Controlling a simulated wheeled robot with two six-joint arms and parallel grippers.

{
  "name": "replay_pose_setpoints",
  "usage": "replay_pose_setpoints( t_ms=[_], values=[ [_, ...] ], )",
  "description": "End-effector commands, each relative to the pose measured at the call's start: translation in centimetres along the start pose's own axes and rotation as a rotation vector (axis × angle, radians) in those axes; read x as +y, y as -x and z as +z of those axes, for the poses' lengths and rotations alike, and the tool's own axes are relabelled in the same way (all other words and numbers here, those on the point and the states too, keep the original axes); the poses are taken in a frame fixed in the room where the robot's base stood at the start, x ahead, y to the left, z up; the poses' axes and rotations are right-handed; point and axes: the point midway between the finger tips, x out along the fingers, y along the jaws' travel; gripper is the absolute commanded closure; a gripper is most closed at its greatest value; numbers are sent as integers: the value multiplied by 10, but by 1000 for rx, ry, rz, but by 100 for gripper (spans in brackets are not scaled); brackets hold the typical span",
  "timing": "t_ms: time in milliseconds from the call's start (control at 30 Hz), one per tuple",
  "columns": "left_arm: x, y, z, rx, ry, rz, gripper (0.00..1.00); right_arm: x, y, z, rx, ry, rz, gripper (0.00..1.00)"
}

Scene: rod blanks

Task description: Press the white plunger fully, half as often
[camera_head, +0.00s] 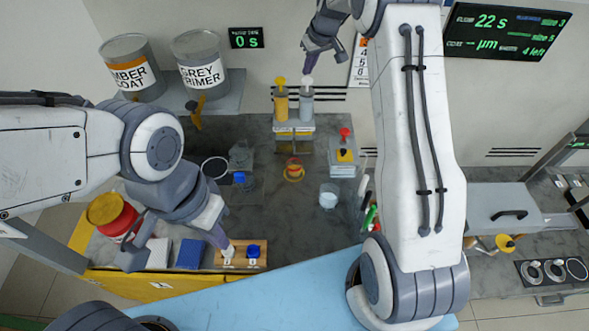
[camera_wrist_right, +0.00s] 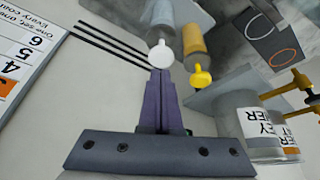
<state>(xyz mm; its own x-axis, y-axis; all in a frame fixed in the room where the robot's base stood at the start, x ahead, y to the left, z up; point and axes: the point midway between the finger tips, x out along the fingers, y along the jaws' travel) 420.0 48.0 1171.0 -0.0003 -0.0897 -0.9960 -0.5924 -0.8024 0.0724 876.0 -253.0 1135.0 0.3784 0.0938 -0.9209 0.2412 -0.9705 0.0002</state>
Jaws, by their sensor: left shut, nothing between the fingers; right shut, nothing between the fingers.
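The white plunger (camera_head: 308,81) tops a grey cylinder (camera_head: 306,105) on the dispenser at the back wall. Its round white head (camera_wrist_right: 160,54) also shows in the right wrist view. My right gripper (camera_head: 305,70) is shut and empty, with its fingertips at the white plunger; in the right wrist view the closed tips (camera_wrist_right: 160,75) sit right at the head. I cannot tell whether they press on it. The yellow plunger (camera_head: 280,81) stands up beside it on a yellow cylinder (camera_head: 281,106). My left gripper (camera_head: 224,243) is shut and empty, low over the wooden block (camera_head: 237,265).
A blue knob (camera_head: 253,250) stands on the block. On the bench are a glass beaker (camera_head: 328,195), an orange-red ring (camera_head: 293,171) and a box with a red knob (camera_head: 344,140). Paint tins (camera_head: 200,62) stand on a shelf at the back left. The bench middle is mostly clear.

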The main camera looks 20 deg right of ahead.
Motion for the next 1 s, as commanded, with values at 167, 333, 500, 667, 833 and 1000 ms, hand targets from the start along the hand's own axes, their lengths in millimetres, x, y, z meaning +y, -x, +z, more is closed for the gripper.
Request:
replay_pose_setpoints(
  t_ms=[167, 333, 500, 667, 833, 1000],
  values=[
    [0, -6, 0, 0, 0, 0, 100, 0, -7, 3, -1, 0, 0, 100],
    [-1, -10, 1, 0, 0, 0, 100, 0, -13, 6, -1, 0, 0, 100],
    [-1, -14, 1, 0, 0, 0, 100, 0, -18, 8, -1, 0, 0, 100],
    [-1, -18, 1, 0, 0, 0, 100, 0, -24, 10, -2, 0, -1, 100],
    [-2, -23, 1, 0, 0, 0, 100, 0, -29, 13, -2, 0, -1, 100],
    [-2, -27, 1, 0, 0, 0, 100, 0, -35, 15, -3, 0, -1, 100]
  ],
)
